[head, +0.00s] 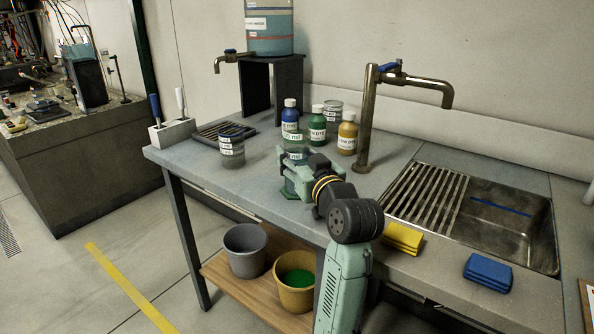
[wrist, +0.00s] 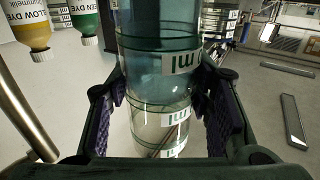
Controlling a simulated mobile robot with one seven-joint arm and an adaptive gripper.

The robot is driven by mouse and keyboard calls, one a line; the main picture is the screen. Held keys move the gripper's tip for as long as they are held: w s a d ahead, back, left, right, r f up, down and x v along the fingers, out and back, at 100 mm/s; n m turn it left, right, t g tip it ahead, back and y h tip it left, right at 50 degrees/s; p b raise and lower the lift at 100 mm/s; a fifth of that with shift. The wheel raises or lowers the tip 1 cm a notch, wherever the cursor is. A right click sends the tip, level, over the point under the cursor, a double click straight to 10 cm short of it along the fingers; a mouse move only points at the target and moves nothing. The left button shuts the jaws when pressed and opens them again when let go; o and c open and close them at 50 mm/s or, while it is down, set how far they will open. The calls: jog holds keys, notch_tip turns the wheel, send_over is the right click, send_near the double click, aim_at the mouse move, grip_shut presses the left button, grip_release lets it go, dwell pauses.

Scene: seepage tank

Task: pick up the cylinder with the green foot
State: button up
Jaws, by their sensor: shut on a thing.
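My gripper is shut on the cylinder's body. In the wrist view the picture is upside down, and the cylinder (wrist: 155,60) runs between the two dark finger pads of my gripper (wrist: 163,112). Its foot is out of that view. The lower part of the cylinder looks teal, the upper part clear.
Blue (head: 290,114), green (head: 317,126) and yellow (head: 347,136) dye bottles stand close behind the cylinder. A labelled jar (head: 231,150) is to its left. A tap (head: 368,120) and sink (head: 500,225) are to the right. Two buckets (head: 245,262) (head: 295,295) sit on the shelf below.

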jog(key=c, duration=0.4)
jog(key=shift+r, duration=0.15)
